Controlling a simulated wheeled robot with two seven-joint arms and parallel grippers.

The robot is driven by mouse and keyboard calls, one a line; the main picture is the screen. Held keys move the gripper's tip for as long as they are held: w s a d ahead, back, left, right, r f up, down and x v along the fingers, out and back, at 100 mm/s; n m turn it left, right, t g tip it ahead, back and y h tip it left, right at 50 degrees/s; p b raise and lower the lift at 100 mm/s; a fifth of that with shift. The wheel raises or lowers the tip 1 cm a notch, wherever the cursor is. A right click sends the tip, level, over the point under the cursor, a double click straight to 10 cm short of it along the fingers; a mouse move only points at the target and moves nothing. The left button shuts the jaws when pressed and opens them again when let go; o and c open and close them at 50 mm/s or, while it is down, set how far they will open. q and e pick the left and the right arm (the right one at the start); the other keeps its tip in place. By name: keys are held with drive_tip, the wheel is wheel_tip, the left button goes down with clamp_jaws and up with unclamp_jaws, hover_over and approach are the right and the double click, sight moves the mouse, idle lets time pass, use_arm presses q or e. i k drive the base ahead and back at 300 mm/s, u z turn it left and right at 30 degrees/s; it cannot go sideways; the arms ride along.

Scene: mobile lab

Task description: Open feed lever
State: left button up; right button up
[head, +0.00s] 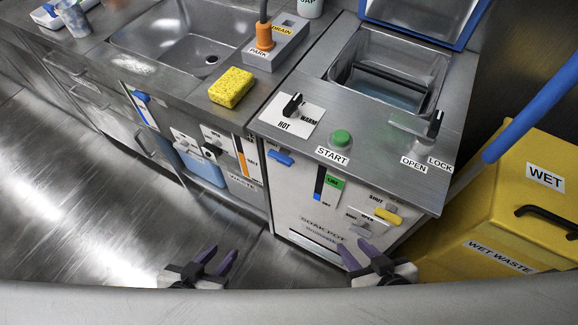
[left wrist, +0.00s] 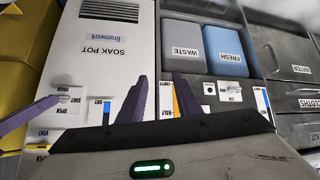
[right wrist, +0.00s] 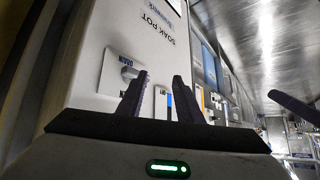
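No label reading "feed" is legible, so I cannot tell which lever is the feed lever. The soak pot cabinet (head: 300,212) carries a blue lever (head: 281,157) at its upper left and a yellow lever (head: 388,215) at its right, near small shut/open labels. The cabinet to its left has a black lever (head: 210,151) beside open/shut labels. My left gripper (head: 218,260) is open and empty, low in front of the cabinets; its spread fingers also show in the left wrist view (left wrist: 161,88). My right gripper (head: 355,252) is open and empty, below the soak pot front; it also shows in the right wrist view (right wrist: 160,88).
The worktop holds a green start button (head: 340,138), a hot/warm knob (head: 292,105), an open/lock handle (head: 435,124) and a yellow sponge (head: 231,87). A yellow wet waste bin (head: 510,215) stands close on the right. The floor (head: 80,220) at left is clear.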

sight(281, 157)
drive_tip(key=k, duration=1)
drive_tip(key=z, duration=1)
drive_tip(key=i, duration=0.35)
drive_tip(key=u, duration=0.15)
